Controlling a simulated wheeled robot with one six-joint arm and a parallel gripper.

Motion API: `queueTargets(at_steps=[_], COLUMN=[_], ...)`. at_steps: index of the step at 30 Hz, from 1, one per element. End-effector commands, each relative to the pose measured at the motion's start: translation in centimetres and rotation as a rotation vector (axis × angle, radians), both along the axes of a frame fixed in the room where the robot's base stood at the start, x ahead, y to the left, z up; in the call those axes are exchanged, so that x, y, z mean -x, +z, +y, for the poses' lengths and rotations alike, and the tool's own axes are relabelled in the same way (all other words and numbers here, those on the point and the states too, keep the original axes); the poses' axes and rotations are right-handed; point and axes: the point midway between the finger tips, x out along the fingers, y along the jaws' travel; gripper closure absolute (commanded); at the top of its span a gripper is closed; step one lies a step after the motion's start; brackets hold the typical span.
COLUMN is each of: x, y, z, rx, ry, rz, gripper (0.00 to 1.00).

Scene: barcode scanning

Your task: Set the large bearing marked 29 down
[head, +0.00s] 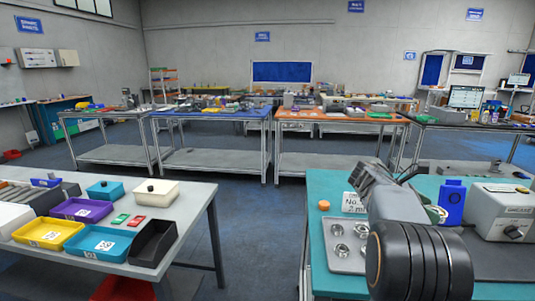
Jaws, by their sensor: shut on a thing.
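I cannot make out the large bearing marked 29 in the head view. Several shiny metal ring-like parts (338,230) lie on a light grey tray (345,263) on the teal-topped table (320,195) at the right. My own arm, a grey link with a dark ribbed joint, reaches over this table and covers the tray's right part. My gripper's fingertips do not show, and whatever they hold is hidden. A small round part with green and orange (436,214) shows just right of my arm, partly covered.
A white sign (354,202), an orange round piece (324,205), a blue block (451,202) and a grey machine (504,212) stand on the teal table. The left table holds yellow (47,247), purple, blue, teal, white and black bins. Open floor (250,225) lies between.

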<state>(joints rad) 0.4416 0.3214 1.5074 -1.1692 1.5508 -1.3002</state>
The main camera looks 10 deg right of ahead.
Motion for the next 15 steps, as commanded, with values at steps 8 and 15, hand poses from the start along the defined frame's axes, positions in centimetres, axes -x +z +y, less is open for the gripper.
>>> queueTargets(at_steps=[8, 15], x=[-8.1, -13.7], y=[0.7, -3.0], z=[6.5, 18.1], rx=[-0.001, -0.005], ry=[0.528, 1.147], rz=[0.002, 0.006], gripper=[0.68, 0.68])
